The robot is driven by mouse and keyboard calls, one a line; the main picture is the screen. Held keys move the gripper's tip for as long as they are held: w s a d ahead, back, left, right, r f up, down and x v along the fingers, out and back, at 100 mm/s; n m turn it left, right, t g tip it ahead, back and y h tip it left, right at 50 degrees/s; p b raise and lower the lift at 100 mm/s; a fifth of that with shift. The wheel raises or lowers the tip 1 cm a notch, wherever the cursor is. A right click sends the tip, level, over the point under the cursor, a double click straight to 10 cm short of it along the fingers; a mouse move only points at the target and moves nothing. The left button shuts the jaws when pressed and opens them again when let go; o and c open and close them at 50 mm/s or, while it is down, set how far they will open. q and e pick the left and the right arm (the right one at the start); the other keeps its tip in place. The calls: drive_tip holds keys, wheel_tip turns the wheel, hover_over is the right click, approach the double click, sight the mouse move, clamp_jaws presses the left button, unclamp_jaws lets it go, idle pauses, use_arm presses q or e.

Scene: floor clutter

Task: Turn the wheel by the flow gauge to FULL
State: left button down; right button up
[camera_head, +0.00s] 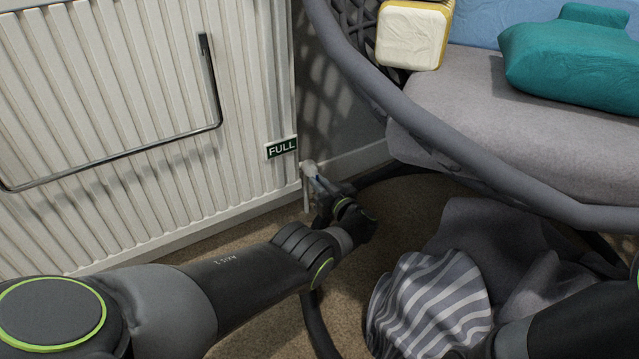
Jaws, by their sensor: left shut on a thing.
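A white valve with a pale knob (309,168) sits low at the right end of the white radiator; I take it for the wheel. A dark green label reading FULL (281,148) is just above and left of it. My left gripper (317,184) reaches in from the left and is shut on the wheel. The gripper and wrist hide much of the wheel, so its setting cannot be read. No separate gauge dial or pointer can be made out. Part of my right arm shows at the lower right; its gripper is out of view.
The radiator (120,120) with a metal rail (110,160) fills the left. A rounded grey-framed seat (510,110) holds a teal cushion (575,62) and a yellow-white block (413,35). Grey and striped cloth (428,300) lies on the brown carpet, right of my left arm.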

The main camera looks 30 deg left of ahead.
use_arm(q)
drive_tip(key=c, duration=1.5)
unclamp_jaws()
drive_tip(key=p+v, duration=0.5)
drive_tip(key=v, duration=1.2)
drive_tip(key=shift+s+d+f+p, duration=0.15)
drive_tip(key=shift+d+p, duration=0.1)
drive_tip(key=shift+p, duration=0.15)
